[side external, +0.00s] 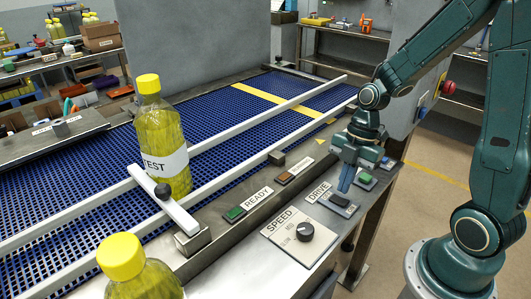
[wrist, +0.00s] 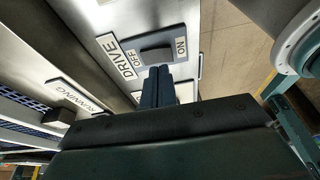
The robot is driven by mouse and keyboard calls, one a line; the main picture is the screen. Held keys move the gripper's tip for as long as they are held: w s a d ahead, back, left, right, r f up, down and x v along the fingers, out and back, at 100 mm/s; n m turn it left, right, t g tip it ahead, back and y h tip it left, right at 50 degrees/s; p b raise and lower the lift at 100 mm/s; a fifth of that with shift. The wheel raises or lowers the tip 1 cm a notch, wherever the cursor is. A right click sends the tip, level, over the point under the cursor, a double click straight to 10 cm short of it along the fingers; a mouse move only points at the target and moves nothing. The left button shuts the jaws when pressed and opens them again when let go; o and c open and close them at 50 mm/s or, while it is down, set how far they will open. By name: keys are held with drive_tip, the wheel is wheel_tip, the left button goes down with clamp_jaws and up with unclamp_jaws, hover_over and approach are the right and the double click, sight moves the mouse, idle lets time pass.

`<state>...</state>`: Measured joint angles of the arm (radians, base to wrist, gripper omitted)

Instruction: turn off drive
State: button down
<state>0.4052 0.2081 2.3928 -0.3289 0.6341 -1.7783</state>
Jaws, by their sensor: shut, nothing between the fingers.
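I cannot tell which side is pressed in. My gripper (side external: 344,187) is shut and empty, its blue fingers pointing down over the panel at the switch. In the wrist view the fingertips (wrist: 157,72) are just below the rocker, near its middle; whether they touch it is unclear.
A speed knob (side external: 305,231), a green READY lamp (side external: 234,213), a brownish RUNNING lamp (side external: 284,178) and a green button (side external: 365,178) share the panel. Behind is a blue conveyor (side external: 60,190) with rails, a white divider bar (side external: 165,203) and a yellow TEST bottle (side external: 160,130). Another bottle (side external: 135,275) stands in front.

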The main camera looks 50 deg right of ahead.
drive_tip(key=w+v, duration=0.2)
drive_tip(key=v, duration=0.9)
drive_tip(key=shift+a+r, duration=0.2)
drive_tip(key=shift+r, duration=0.25)
drive_tip(key=shift+a, duration=0.1)
drive_tip(key=s+a+r+m+t+h, duration=0.1)
drive_tip(key=s+a+r+m+t, duration=0.1)
drive_tip(key=s+m, duration=0.3)
drive_tip(key=s+a+r+m+t+h, duration=0.2)
drive_tip(key=s+m, duration=0.4)
drive_tip(key=m, duration=0.6)
drive_tip(key=shift+s+a+r+m+t, duration=0.15)
drive_tip(key=shift+a+r+m+t, duration=0.25)
drive_tip(key=shift+a+r+t, duration=0.7)
drive_tip(key=shift+a+f+g, duration=0.1)
drive_tip(key=shift+a+g, duration=0.05)
drive_tip(key=shift+g, duration=0.15)
